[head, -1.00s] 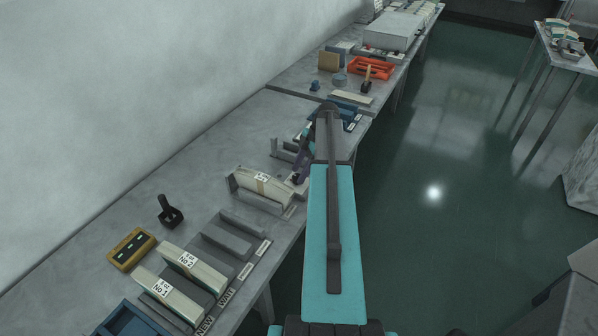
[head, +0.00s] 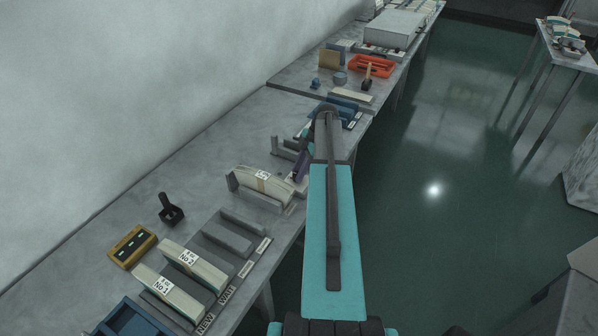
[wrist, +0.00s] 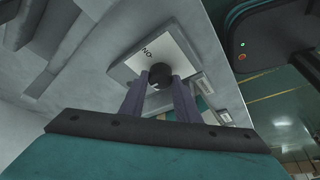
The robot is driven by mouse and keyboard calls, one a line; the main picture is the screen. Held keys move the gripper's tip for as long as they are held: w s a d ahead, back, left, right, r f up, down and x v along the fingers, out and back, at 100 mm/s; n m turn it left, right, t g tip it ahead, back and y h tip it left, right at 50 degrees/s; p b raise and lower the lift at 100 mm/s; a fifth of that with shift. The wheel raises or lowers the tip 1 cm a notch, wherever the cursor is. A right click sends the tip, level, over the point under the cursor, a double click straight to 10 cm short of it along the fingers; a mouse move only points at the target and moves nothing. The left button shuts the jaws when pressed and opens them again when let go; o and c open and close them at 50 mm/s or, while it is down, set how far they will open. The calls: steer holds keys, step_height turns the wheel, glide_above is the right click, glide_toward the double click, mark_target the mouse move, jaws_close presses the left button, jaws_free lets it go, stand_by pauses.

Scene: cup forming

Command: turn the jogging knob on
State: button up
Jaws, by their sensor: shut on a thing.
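In the wrist view a round black knob (wrist: 160,75) stands on a pale plate (wrist: 125,68). Small dark letters on the plate beside the knob look like ON seen upside down. My gripper (wrist: 160,84) has its two purple fingers on either side of the knob and is shut on it. The knob's lower part in the picture is partly hidden between the fingers. In the head view my gripper (head: 302,166) is at the bench's front edge, mostly covered by my arm, and the knob cannot be made out there.
A curved cream stack in a holder (head: 262,186) stands just left of my gripper. Grey slotted racks (head: 228,238), a yellow box with green displays (head: 132,247) and a black-handled tool (head: 170,210) lie nearer. An orange tray (head: 372,66) is farther back.

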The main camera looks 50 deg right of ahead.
steer(key=shift+f+m+b, duration=0.1)
steer(key=shift+m+b, duration=0.2)
steer(key=m+b, duration=0.1)
steer(key=m+t+b, duration=0.1)
steer(key=b, duration=0.1)
steer(key=shift+s+a+f+m+h, duration=0.15)
steer(key=shift+s+m+h, duration=0.05)
steer(key=shift+m+h, duration=0.2)
steer(key=m+h+b, duration=0.1)
steer(key=m, duration=0.1)
steer(key=m+b, duration=0.2)
steer(key=m, duration=0.1)
steer(key=shift+a+t+h, duration=0.15)
steer(key=shift+t+h, duration=0.25)
steer(key=m+h+b, duration=0.1)
steer(key=m, duration=0.3)
steer(key=shift+a+r+m+h+b, duration=0.15)
steer(key=shift+r+m+h+b, duration=0.05)
steer(key=shift+m+h+b, duration=0.2)
steer(key=shift+m+h, duration=0.8)
steer(key=shift+m, duration=1.5)
steer(key=o, duration=1)
steer(key=shift+a+r, duration=0.1)
steer(key=shift+r, duration=0.05)
